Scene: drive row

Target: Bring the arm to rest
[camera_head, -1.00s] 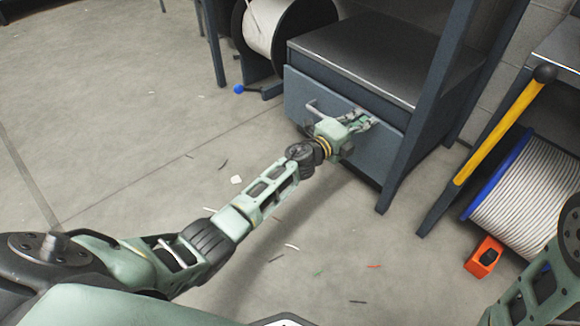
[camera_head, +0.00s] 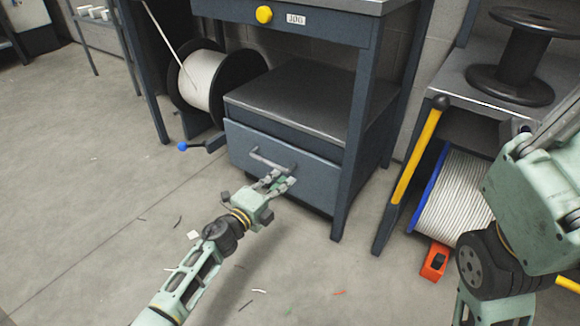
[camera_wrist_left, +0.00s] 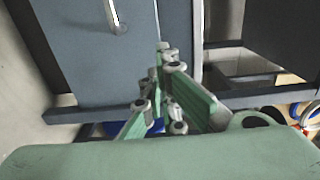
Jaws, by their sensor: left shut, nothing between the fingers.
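My left arm reaches in from the lower left in the head view. Its pale green left gripper (camera_head: 281,181) is shut and empty, in front of the blue-grey drawer (camera_head: 310,172) of a low cabinet. The fingers appear just below and right of the drawer's bar handle (camera_head: 268,160), not around it. In the left wrist view the closed fingers (camera_wrist_left: 165,60) point toward the cabinet front, with the handle (camera_wrist_left: 117,18) at upper left.
A bench with a yellow button (camera_head: 264,15) stands over the cabinet. A white cable reel (camera_head: 204,80) is left of it. A yellow lever (camera_head: 417,155), a blue-rimmed reel (camera_head: 455,195) and an orange block (camera_head: 435,261) are to the right. Open floor (camera_head: 90,170) lies left, with scraps.

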